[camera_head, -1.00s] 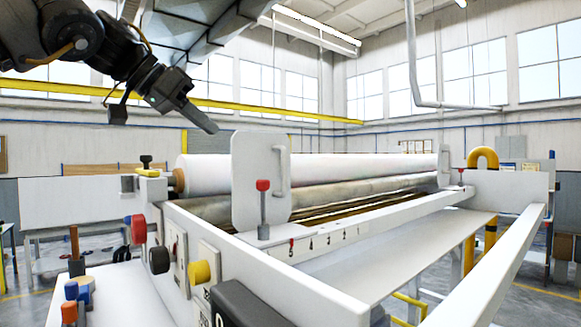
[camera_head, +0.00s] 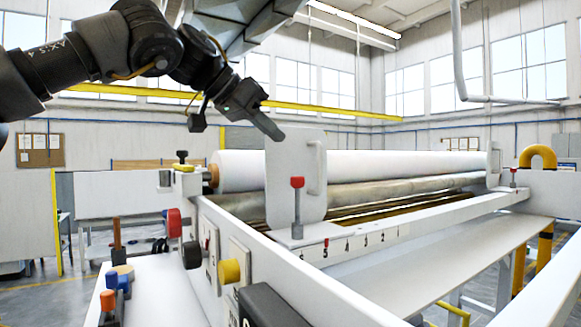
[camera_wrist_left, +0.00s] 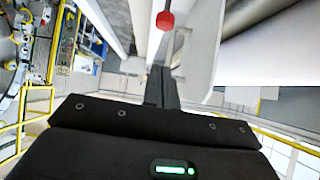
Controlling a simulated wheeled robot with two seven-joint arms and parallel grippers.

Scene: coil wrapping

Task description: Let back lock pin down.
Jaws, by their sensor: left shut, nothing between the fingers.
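A lock pin with a red knob (camera_head: 297,183) stands upright on the near end of the white rail, in front of a white plate (camera_head: 283,165) with a handle. A second, smaller red-topped pin (camera_head: 513,173) stands at the rail's far end. I cannot tell how far either pin is down. My left gripper (camera_head: 279,136) is shut and empty, its tip above and left of the near red knob, at the plate's upper part. In the left wrist view the shut fingers (camera_wrist_left: 161,88) point toward a red knob (camera_wrist_left: 165,20), apart from it. My right gripper is not in view.
A large white roll (camera_head: 400,165) lies behind the plate, above a metal roller. Red, black and yellow knobs (camera_head: 230,271) sit on the near side panel. A yellow-and-black knob (camera_head: 182,157) tops the left end.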

